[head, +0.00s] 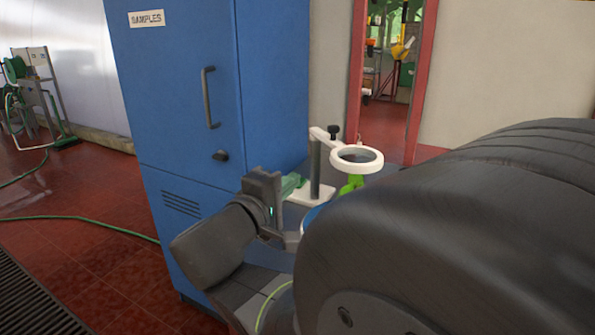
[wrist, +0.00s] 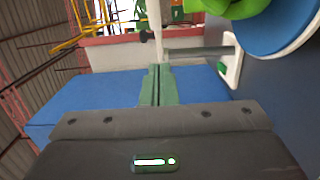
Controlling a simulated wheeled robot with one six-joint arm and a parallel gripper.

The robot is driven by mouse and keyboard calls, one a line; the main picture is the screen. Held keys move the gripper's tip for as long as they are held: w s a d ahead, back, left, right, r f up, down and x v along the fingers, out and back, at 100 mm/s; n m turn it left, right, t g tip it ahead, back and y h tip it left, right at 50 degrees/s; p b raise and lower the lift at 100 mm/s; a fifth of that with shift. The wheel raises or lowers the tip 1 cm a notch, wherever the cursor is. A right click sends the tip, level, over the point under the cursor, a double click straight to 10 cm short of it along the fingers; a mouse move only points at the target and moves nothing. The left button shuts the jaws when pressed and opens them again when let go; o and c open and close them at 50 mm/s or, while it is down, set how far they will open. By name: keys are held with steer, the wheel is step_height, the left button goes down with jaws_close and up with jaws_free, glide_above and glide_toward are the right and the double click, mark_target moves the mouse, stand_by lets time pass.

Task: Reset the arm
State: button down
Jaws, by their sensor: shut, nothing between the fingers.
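My gripper (head: 293,185) reaches past the front of the blue cabinet in the head view, close to the white base of a ring stand. In the wrist view its two green fingers (wrist: 158,86) lie side by side, shut, with nothing between them. My dark arm fills the lower right of the head view and hides much of what lies behind it.
A blue cabinet (head: 180,110) labelled SAMPLES stands just behind my gripper. The ring stand (head: 315,170) holds a white ring above a bright green thing (head: 351,184). A blue disc with a pale rim (wrist: 285,25) shows in the wrist view. A red-framed doorway (head: 390,75) is behind.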

steer(key=shift+s+a, duration=0.1)
steer(key=shift+s, duration=0.4)
steer(key=shift+w, duration=0.1)
